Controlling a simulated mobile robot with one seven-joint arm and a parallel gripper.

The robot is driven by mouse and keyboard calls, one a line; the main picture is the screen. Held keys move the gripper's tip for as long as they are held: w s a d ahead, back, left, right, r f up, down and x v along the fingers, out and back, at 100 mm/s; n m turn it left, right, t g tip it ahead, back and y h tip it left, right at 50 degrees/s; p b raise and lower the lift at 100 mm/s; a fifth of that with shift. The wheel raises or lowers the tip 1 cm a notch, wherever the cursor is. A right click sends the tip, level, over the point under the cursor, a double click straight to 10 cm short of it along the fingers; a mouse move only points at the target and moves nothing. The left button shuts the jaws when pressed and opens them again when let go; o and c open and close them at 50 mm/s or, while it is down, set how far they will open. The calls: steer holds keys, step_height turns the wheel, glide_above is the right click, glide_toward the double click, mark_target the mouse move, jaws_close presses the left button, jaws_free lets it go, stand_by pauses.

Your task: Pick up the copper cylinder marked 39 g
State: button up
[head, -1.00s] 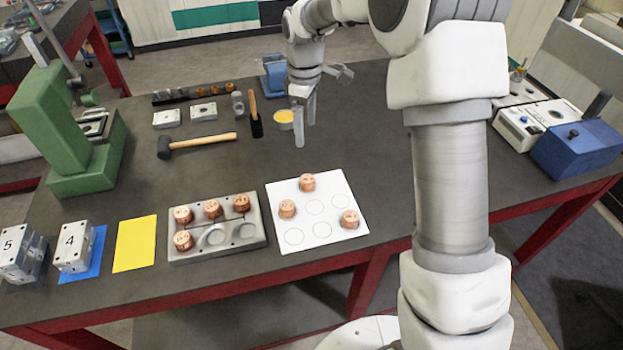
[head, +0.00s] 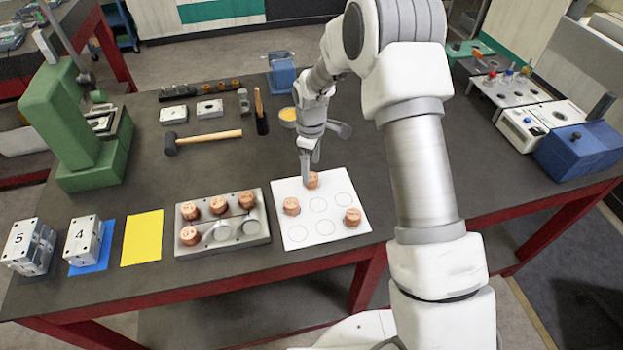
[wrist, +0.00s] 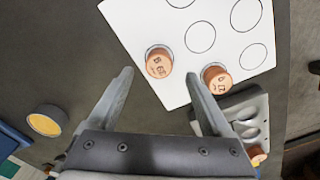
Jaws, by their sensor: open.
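My gripper (head: 309,168) is open and empty. It points down beside the rearmost copper cylinder (head: 312,181) on the white sheet (head: 296,239). In the wrist view that cylinder (wrist: 158,62) lies just ahead of the gap between my fingers (wrist: 160,78); its stamped mark is upside down and looks like 39, but is hard to read. A second copper cylinder (head: 291,206) stands at the sheet's left and also shows near my right-hand finger in the wrist view (wrist: 217,78). A third (head: 352,217) stands at the sheet's right. Their marks are not clear.
A grey mould base (head: 258,238) left of the sheet holds several copper cylinders and has empty recesses. A yellow sheet (head: 142,238), number blocks (head: 83,240), a mallet (head: 205,138) and a round yellow-topped tin (head: 288,115) are on the table. Empty circles surround the cylinders.

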mark_target(311, 177)
steer(key=shift+d+f, duration=0.1)
steer(key=shift+f, duration=1.75)
jaws_close()
steer(key=shift+w+r, duration=0.1)
